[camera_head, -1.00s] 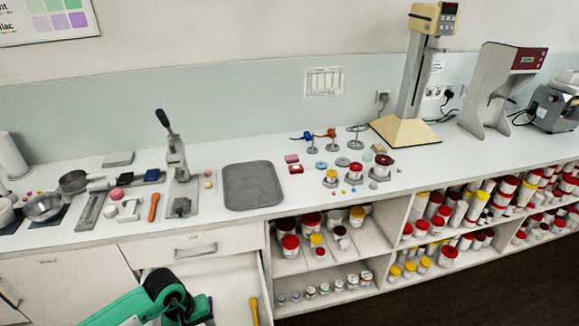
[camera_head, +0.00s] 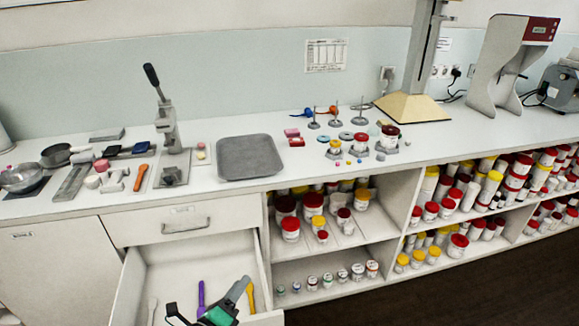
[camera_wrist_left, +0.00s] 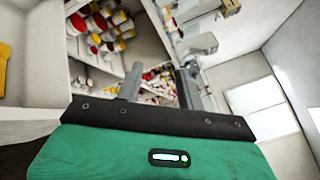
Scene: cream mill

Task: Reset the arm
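My left gripper (camera_head: 212,298) is green and black with grey fingers. It shows at the bottom of the head view, in front of or over the open drawer (camera_head: 135,280). In the left wrist view my left gripper (camera_wrist_left: 161,78) has its two fingers apart, with nothing between them. My right gripper is in neither view.
A purple tool (camera_head: 201,293) and a yellow tool (camera_head: 250,297) lie in the drawer. Above it, the counter holds a grey tray (camera_head: 250,155) and a lever press (camera_head: 168,130). Shelves of lidded jars (camera_head: 313,203) stand to the right. Dark floor is clear at lower right.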

